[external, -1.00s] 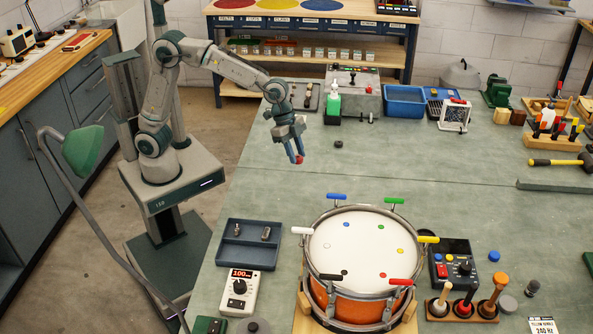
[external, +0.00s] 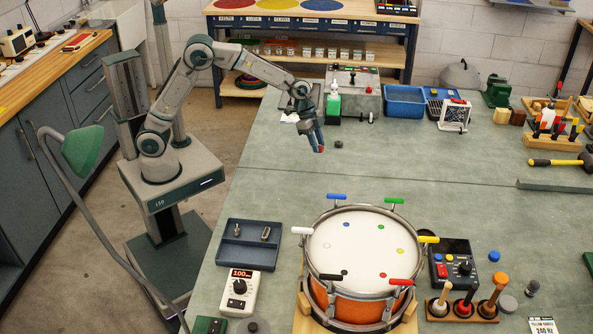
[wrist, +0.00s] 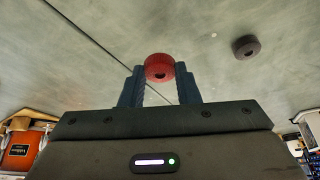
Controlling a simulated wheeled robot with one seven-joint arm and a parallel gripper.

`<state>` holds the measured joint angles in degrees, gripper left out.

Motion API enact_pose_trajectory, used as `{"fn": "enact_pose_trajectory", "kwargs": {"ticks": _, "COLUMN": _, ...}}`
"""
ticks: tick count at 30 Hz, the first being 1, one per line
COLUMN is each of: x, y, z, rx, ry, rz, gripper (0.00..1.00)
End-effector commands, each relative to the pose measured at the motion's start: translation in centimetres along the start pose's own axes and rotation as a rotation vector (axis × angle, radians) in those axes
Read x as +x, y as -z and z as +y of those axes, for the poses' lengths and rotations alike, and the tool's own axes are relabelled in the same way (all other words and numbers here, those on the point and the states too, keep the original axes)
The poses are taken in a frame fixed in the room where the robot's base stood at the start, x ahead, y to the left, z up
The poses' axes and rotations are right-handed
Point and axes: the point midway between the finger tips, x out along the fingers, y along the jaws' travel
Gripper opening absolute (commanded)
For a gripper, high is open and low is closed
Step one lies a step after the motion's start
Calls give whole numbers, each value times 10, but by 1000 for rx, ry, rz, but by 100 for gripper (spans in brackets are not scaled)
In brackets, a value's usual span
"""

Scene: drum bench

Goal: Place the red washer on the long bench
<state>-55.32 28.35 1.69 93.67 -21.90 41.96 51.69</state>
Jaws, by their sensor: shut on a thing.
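My gripper (external: 319,149) is shut on the red washer (wrist: 159,67), which sits between its two blue fingertips in the wrist view. In the external view the red washer (external: 321,150) is a small red spot at the fingertips. It appears a little above the long bench (external: 270,165), a wide green-grey top; the exact gap cannot be told. The bench surface (wrist: 60,50) also fills most of the wrist view.
A small dark washer (external: 339,144) lies on the bench just right of my gripper and also shows in the wrist view (wrist: 246,47). The drum (external: 360,250) stands nearer the front. The bench middle is clear.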

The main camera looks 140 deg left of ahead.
Motion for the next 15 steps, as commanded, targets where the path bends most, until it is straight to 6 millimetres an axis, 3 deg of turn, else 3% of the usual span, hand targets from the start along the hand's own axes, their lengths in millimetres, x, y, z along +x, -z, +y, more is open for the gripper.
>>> {"fn": "enact_pose_trajectory", "kwargs": {"ticks": 9, "x": 35, "y": -15, "z": 0, "rx": 0, "ry": -2, "rz": -2, "gripper": 8}}
{"fn": "enact_pose_trajectory", "kwargs": {"ticks": 15, "x": 37, "y": -15, "z": 0, "rx": 1, "ry": 0, "rz": 0, "gripper": 8}}
